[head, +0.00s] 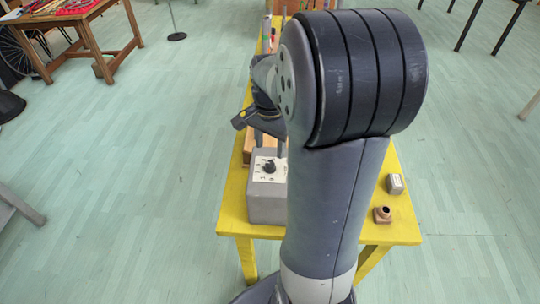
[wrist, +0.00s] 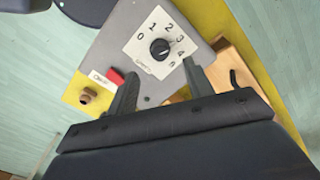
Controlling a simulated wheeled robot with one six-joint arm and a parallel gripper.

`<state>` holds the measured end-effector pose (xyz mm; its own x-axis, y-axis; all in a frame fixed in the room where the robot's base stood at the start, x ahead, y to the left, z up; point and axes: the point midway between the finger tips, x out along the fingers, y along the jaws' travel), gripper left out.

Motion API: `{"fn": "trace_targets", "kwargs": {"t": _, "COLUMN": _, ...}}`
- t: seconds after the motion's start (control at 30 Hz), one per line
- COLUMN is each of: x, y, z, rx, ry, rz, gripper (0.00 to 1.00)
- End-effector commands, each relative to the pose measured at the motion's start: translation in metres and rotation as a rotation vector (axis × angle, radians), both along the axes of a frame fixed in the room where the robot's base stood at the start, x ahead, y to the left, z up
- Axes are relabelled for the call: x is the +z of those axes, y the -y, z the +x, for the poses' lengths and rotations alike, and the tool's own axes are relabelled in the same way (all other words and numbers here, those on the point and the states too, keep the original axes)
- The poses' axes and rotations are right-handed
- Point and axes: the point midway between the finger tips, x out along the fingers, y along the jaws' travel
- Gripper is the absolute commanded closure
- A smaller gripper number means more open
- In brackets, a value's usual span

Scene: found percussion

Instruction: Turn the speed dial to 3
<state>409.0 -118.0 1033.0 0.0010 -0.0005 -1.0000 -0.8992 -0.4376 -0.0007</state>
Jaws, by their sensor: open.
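The speed dial is a round black knob (wrist: 159,48) on a white plate (wrist: 139,29) with numerals from 0 upward around it. The plate is on the sloped face of a grey box (head: 267,208). The knob also shows in the head view (head: 269,167). The knob's pointer is too small to read surely. My gripper (wrist: 159,68) is open, with one finger on each side below the knob in the wrist view. Nothing is between the fingers.
The box stands on a yellow table (head: 232,205). A red part (wrist: 116,76) and a wooden knob (wrist: 88,95) are near the left finger.

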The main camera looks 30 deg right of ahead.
Motion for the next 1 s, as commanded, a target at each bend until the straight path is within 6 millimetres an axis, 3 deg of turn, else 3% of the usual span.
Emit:
{"fn": "trace_targets", "kwargs": {"t": 0.2, "x": 0.035, "y": 0.000, "z": 0.000, "rx": 0.000, "ry": 0.001, "rz": 0.000, "gripper": 0.51}}
{"fn": "trace_targets", "kwargs": {"t": 0.4, "x": 0.045, "y": 0.000, "z": 0.000, "rx": 0.000, "ry": 0.000, "rz": 0.000, "gripper": 0.51}}
{"fn": "trace_targets", "kwargs": {"t": 0.77, "x": 0.042, "y": 0.000, "z": 0.000, "rx": 0.000, "ry": -0.003, "rz": 0.001, "gripper": 0.51}}
{"fn": "trace_targets", "kwargs": {"t": 1.0, "x": 0.009, "y": 0.000, "z": -0.001, "rx": 0.000, "ry": -0.007, "rz": 0.002, "gripper": 0.51}}
